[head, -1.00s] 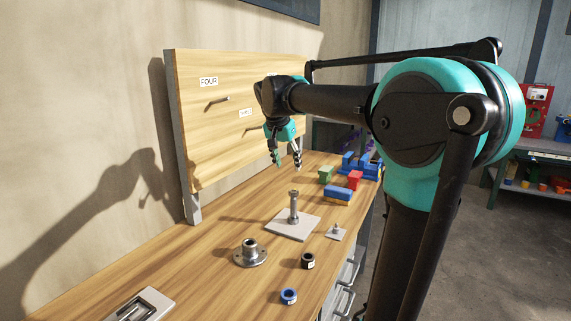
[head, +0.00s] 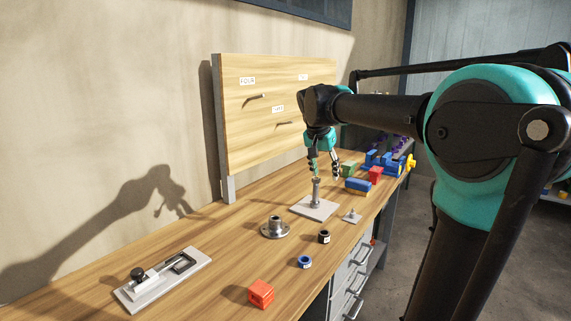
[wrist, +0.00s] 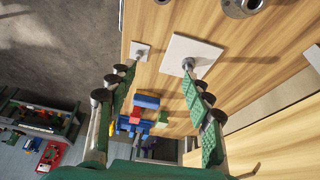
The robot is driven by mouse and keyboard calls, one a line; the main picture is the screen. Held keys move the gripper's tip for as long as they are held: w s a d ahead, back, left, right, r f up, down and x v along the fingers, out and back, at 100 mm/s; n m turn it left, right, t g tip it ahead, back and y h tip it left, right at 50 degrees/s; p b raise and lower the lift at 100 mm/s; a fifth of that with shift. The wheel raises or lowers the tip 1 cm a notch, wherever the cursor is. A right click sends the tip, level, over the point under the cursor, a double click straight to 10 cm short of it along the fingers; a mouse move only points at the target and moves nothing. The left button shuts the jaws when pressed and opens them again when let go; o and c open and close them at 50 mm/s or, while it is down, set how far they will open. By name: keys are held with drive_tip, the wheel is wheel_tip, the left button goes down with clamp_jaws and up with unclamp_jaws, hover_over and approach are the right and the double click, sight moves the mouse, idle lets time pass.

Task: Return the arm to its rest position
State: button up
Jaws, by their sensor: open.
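My gripper (head: 325,173) is open and empty. In the head view it points down over the workbench (head: 190,262), in front of the upright board. Its tips appear just above and behind the metal post on a square plate (head: 316,207), and I cannot tell the exact gap. In the wrist view my gripper (wrist: 158,82) shows two green-padded fingers spread apart with nothing between them. The post's plate (wrist: 186,50) and a smaller pegged plate (wrist: 141,50) lie beyond the tips there.
A wooden board (head: 280,120) with pegs and labels stands at the back. A flanged fitting (head: 275,228), black ring (head: 324,236), blue ring (head: 304,262), red block (head: 261,292) and latch fixture (head: 165,278) sit on the bench. Coloured blocks (head: 358,186) lie at its far end.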

drive_tip(key=s+d+f+n+y, duration=0.1)
drive_tip(key=s+d+f+n, duration=0.2)
drive_tip(key=s+f, duration=0.9)
drive_tip(key=s+d+f+n+y, duration=0.1)
drive_tip(key=s+d+f+n, duration=0.2)
drive_tip(key=s+f, duration=1)
wheel_tip(320, 180, down, 4)
drive_tip(key=shift+d+t, duration=0.3)
drive_tip(key=shift+s, duration=0.1)
